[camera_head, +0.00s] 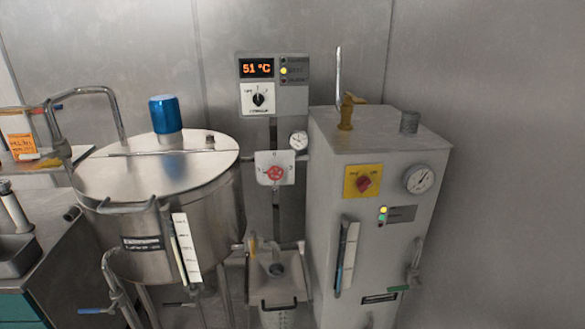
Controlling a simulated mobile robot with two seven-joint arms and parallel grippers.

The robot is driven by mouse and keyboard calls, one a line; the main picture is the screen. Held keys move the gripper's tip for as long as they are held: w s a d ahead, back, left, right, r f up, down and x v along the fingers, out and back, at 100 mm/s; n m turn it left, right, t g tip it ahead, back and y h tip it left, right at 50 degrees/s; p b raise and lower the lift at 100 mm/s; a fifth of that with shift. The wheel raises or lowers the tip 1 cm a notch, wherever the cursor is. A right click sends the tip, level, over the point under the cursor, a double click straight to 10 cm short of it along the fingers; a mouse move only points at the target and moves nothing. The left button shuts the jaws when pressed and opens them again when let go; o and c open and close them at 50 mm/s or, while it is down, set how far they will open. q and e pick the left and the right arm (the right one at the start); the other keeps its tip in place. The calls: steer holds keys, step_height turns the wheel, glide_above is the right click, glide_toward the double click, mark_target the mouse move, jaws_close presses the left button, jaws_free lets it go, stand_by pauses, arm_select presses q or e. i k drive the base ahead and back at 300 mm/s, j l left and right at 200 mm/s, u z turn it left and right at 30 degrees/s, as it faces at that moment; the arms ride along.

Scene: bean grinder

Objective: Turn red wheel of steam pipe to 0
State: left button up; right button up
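The red wheel (275,173) is a small handwheel in front of a pale square plate (262,156) with markings around it. It sits on the steam pipe between the steel tank and the grey cabinet. Small marks show on the plate, but they are too small to read clearly, so I cannot tell the wheel's setting. A round gauge (298,140) is just up and right of the wheel. Neither of my grippers is in view, and nothing touches the wheel.
A steel tank (215,215) with a blue cap (165,114) stands left. A grey cabinet (330,160) with a red knob (364,183) stands right. A display box (290,101) reading 51 °C hangs above. A small hopper (277,290) is below the wheel.

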mark_target(275, 172)
steer(key=i+l+z, duration=0.2)
steer(key=i+l, duration=0.9)
steer(key=i, duration=0.1)
